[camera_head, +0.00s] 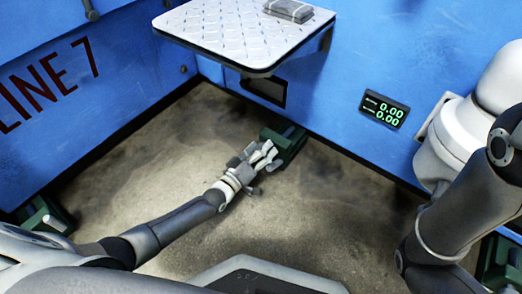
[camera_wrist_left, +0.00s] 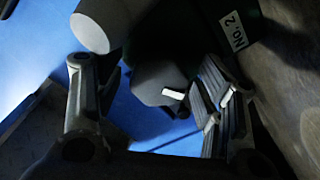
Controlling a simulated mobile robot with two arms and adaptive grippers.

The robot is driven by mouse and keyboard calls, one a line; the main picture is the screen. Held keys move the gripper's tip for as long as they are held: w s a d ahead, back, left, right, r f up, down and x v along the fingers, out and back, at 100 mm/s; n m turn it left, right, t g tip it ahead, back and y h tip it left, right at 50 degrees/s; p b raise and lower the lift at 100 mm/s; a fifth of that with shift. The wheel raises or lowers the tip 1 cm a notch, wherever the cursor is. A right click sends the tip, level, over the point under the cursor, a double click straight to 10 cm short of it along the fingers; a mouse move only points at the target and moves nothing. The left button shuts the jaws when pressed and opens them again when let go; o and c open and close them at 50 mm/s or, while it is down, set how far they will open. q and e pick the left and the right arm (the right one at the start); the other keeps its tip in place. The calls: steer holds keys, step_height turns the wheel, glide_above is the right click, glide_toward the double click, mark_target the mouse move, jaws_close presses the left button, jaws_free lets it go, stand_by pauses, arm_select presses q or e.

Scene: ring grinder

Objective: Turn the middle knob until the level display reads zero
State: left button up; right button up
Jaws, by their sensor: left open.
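The display (camera_head: 383,110) on the blue wall shows two green lines, both reading 0.00; their small labels are not legible. The middle green unit (camera_head: 290,146) sits low against that wall. My left gripper (camera_head: 266,155) is at its near left side, open, and partly hides it. In the left wrist view, a "No. 2" label (camera_wrist_left: 236,31) is on a dark face. A dark grey knob (camera_wrist_left: 158,82) with a white mark lies between the spread fingers of my left gripper (camera_wrist_left: 150,95); I cannot tell whether they touch it. My right gripper is out of frame.
Another green unit (camera_head: 45,214) stands at left and one (camera_head: 502,262) at the lower right edge. A white shelf (camera_head: 235,35) juts out above, with a grey packet (camera_head: 288,10) on it. The concrete floor (camera_head: 140,195) is largely bare.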

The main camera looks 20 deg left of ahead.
arm_select(q)
steer(key=shift+s, duration=0.1)
steer(key=v, duration=1.1)
steer(key=shift+s+a, duration=0.15)
steer(key=shift+s, duration=0.25)
